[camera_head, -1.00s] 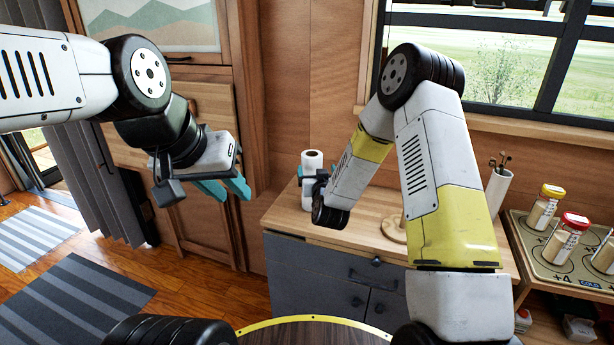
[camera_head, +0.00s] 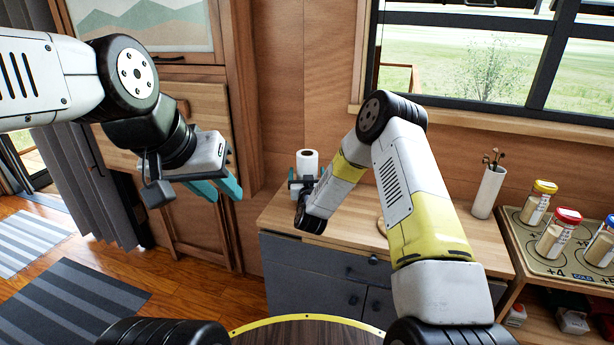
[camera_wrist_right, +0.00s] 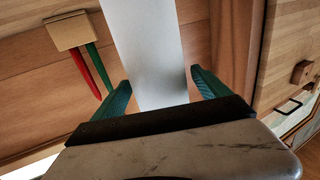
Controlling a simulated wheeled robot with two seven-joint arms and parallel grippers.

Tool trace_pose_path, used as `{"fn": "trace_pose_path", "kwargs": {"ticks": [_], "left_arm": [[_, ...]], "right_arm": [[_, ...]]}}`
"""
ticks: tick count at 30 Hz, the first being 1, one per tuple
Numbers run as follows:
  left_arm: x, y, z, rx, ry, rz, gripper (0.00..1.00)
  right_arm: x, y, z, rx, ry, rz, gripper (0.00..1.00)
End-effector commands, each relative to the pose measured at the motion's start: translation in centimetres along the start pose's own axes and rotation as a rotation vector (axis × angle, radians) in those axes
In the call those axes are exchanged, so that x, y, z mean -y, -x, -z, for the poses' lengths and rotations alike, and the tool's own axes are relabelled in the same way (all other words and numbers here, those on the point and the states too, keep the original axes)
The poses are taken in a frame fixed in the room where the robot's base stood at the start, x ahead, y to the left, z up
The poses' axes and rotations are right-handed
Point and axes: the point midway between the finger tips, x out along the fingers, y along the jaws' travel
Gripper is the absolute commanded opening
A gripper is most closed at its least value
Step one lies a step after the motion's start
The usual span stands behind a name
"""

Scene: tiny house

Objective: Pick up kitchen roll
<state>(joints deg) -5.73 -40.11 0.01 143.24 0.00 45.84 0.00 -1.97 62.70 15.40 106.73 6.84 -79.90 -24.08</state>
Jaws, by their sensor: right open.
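The kitchen roll (camera_head: 307,163) is white and stands upright on the wooden counter near its left end. My right gripper (camera_head: 304,184) is at the roll and hides its lower part in the head view. In the right wrist view the white roll (camera_wrist_right: 145,45) runs between the two teal fingers of my right gripper (camera_wrist_right: 160,80). The fingers are apart, one on each side; a gap shows at the left finger. Contact at the right finger is unclear. My left gripper (camera_head: 224,194) hangs empty in the air left of the counter, its teal fingers apart.
The wooden counter (camera_head: 350,222) has grey drawers below. A white utensil holder (camera_head: 487,192) stands at its right. A tray (camera_head: 560,262) of capped jars is further right. A window is behind. In the wrist view, a wooden block (camera_wrist_right: 68,32) has red and green sticks.

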Motion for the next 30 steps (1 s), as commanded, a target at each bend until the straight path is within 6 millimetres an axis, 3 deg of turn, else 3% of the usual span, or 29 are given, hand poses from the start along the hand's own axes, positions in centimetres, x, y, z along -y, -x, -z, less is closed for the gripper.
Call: {"fn": "trace_pose_path", "kwargs": {"ticks": [6, 7, 17, 30], "left_arm": [[0.0, 0.0, 0.0, 0.0, 0.0, 0.0, 0.31], [0.0, 0.0, 0.0, 0.0, 0.0, 0.0, 0.31], [0.0, 0.0, 0.0, 0.0, 0.0, 0.0, 0.31], [0.0, 0.0, 0.0, 0.0, 0.0, 0.0, 0.31]], "right_arm": [[0.0, -0.1, 0.0, 0.0, 0.0, 0.0, 0.86], [0.0, -0.1, 0.0, 0.0, 0.0, 0.0, 0.82], [0.0, -0.1, 0.0, 0.0, 0.0, 0.0, 0.17], [0.1, -0.1, 1.2, -0.003, 0.0, 0.001, 0.17]]}}
